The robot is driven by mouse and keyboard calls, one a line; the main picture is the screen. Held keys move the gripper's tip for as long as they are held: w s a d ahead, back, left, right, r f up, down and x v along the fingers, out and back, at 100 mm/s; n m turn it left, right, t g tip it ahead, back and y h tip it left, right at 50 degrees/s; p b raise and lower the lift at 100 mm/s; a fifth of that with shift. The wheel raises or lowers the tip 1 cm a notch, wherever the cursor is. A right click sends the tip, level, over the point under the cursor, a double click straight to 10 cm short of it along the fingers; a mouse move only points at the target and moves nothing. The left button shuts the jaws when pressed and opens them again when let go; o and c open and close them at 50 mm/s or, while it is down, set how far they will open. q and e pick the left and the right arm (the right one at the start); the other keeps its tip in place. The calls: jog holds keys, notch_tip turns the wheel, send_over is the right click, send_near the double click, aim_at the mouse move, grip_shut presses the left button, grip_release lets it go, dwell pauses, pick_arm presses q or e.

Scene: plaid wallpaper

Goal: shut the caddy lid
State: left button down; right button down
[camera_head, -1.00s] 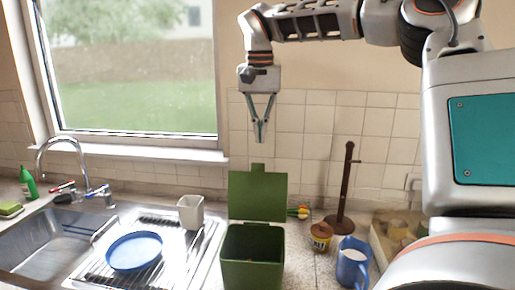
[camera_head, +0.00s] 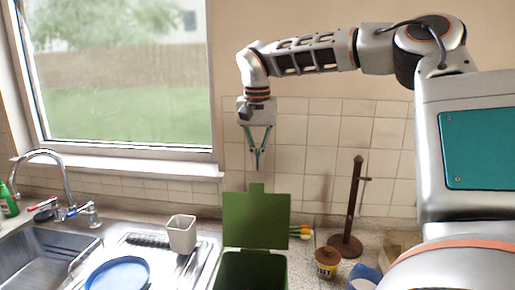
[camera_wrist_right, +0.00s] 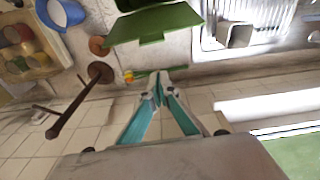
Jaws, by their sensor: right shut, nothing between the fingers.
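The green caddy (camera_head: 252,272) stands on the counter right of the drainer, cut off by the lower edge of the head view. Its green lid (camera_head: 256,218) is open and stands upright at the back, with a small tab on top. The lid also shows in the right wrist view (camera_wrist_right: 155,24). My right gripper (camera_head: 257,165) points down with its fingers shut and empty. In the head view its tips are just above the lid's tab, apart from it. The fingertips also show in the right wrist view (camera_wrist_right: 163,80). My left gripper is out of view.
Left of the caddy are a white cup (camera_head: 182,236), a blue plate (camera_head: 118,274) and the sink (camera_head: 40,255). The tiled wall is close behind.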

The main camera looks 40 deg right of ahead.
jog(key=s+a+f, duration=0.2)
jog(key=shift+s+a+f, duration=0.1)
jog(key=shift+a+f, duration=0.15)
jog(key=shift+a, duration=0.1)
jog(key=shift+s, duration=0.1)
dwell(0.5)
